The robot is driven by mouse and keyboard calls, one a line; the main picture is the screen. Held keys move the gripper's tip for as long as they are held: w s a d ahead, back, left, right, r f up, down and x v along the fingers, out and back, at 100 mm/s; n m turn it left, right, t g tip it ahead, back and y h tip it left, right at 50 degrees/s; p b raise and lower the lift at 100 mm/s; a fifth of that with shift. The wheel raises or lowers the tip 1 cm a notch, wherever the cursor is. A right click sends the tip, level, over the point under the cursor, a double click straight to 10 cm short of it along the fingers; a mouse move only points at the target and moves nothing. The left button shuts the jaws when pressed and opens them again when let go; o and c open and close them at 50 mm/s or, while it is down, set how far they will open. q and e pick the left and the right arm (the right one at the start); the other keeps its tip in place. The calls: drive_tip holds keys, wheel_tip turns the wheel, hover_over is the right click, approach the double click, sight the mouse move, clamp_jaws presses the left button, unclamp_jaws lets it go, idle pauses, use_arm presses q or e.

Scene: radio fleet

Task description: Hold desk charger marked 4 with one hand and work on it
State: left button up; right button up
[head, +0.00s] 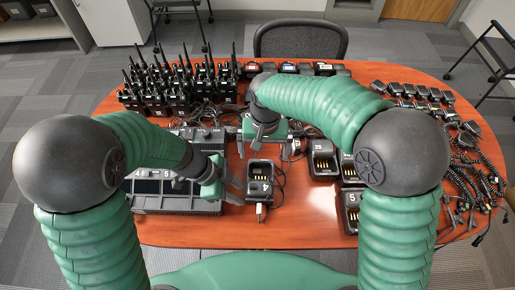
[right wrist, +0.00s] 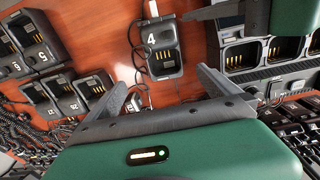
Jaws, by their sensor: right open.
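The desk charger marked 4 (head: 260,177) is a small black unit with an empty pocket and gold contacts, lying on the wooden table near its front middle. It also shows in the right wrist view (right wrist: 164,52), beyond my right fingertips. My left gripper (head: 237,191) is just left of the charger, its fingers apart and pointing towards it; no contact is clear. Part of it enters the right wrist view at top right. My right gripper (head: 260,147) is above the table behind the charger. Its fingers (right wrist: 163,82) are spread with nothing between them.
A multi-bay charger marked 5 (head: 175,205) stands left, partly behind my left arm. Other desk chargers (head: 323,158) stand right. Radios (head: 170,85) crowd the back left; corded microphones (head: 470,160) line the right edge. Cables lie behind and beside charger 4. Some table front is bare.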

drive_tip(key=a, duration=0.2)
hover_over(260, 176)
drive_tip(key=s, duration=0.2)
wheel_tip(260, 176, down, 5)
drive_tip(key=f, duration=1.1)
drive_tip(key=shift+w, duration=0.4)
drive_tip(key=shift+d+f, duration=0.15)
drive_tip(key=shift+f, duration=0.05)
drive_tip(key=shift+a, duration=0.2)
drive_tip(key=c, duration=0.8)
drive_tip(key=shift+d, duration=0.1)
drive_tip(key=c, duration=0.8)
drive_tip(key=shift+c, duration=0.2)
